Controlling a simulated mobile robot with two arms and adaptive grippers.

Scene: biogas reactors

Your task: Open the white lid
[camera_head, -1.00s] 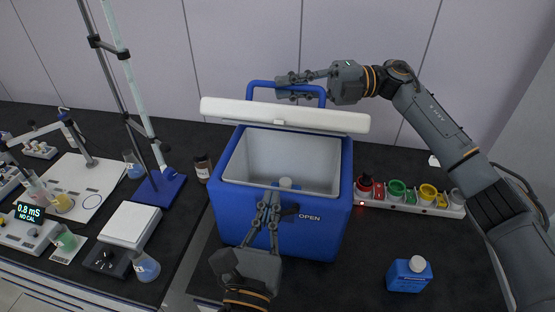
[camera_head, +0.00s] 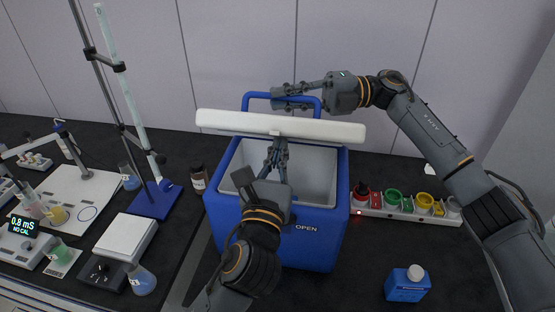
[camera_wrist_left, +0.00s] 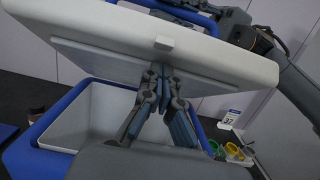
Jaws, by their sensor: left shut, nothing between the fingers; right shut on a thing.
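The white lid (camera_head: 335,131) of the blue cooler box (camera_head: 325,215) is raised at a tilt, with the open white interior showing below it. In the left wrist view its underside (camera_wrist_left: 215,62) and a small front tab (camera_wrist_left: 165,43) face me. My left gripper (camera_head: 277,142) is shut and empty, its fingertips at the lid's lower front edge near the middle. The left wrist view shows the fingertips (camera_wrist_left: 160,72) just under the lid; I cannot tell whether they touch. My right gripper (camera_head: 283,97) is shut on the blue handle (camera_head: 249,97) behind the lid.
A brown bottle (camera_head: 199,178), a stand (camera_head: 155,200) and lab instruments fill the left. The counter in front right is mostly clear.

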